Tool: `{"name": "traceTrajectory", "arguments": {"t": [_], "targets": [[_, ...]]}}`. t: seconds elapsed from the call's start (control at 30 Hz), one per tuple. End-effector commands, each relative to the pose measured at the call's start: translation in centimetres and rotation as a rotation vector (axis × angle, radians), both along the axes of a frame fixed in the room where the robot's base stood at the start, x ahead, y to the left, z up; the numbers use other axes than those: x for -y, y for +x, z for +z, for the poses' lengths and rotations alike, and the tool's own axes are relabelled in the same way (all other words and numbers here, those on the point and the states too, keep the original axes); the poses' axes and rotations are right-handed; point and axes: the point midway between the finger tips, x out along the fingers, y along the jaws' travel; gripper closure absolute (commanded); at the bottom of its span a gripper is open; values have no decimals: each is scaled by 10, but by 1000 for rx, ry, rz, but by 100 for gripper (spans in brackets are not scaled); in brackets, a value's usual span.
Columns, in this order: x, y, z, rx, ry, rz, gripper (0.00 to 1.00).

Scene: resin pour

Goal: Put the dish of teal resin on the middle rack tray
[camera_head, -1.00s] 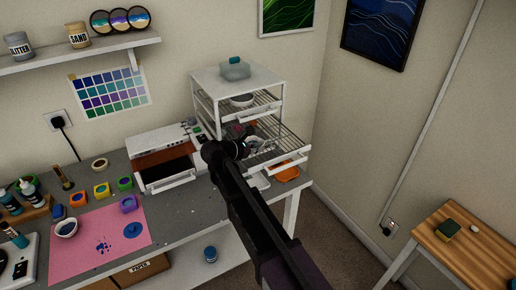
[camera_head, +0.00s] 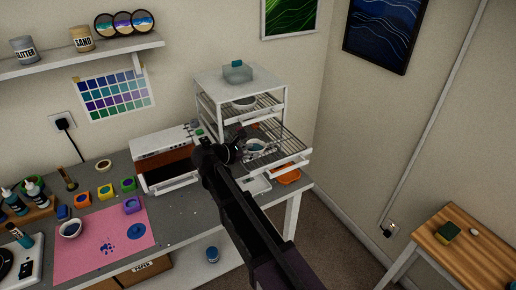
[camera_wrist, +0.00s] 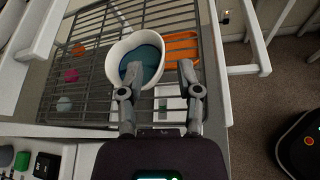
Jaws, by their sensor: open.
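The dish of teal resin (camera_wrist: 135,60), white with a blue-teal fill, sits upright on the wire bottom of the pulled-out middle rack tray (camera_wrist: 85,95). In the head view the dish (camera_head: 256,145) is on this tray (camera_head: 290,147), partly hidden by my gripper (camera_head: 250,152). In the wrist view my gripper (camera_wrist: 158,70) is open. Its left fingertip overlaps the dish's near part; its right fingertip is just outside the right rim. I cannot tell whether either finger touches the dish.
The upper tray holds another white dish (camera_head: 243,102). A lidded container (camera_head: 237,72) stands on the rack top. A white machine (camera_head: 165,160) stands left of the rack. A side table (camera_head: 460,245) is at right.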

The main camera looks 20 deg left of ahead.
Motion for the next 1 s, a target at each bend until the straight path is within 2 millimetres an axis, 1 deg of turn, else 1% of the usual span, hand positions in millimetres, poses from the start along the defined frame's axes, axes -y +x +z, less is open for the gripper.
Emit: {"name": "traceTrajectory", "arguments": {"t": [0.03,0.2,0.43,0.67,1.0], "targets": [[-5,-8,7,0,0,2,55],[-19,-31,17,0,-1,3,55],[-33,-54,27,0,-1,1,55],[-38,-63,30,0,-1,0,55],[-38,-63,30,0,0,0,55]]}}
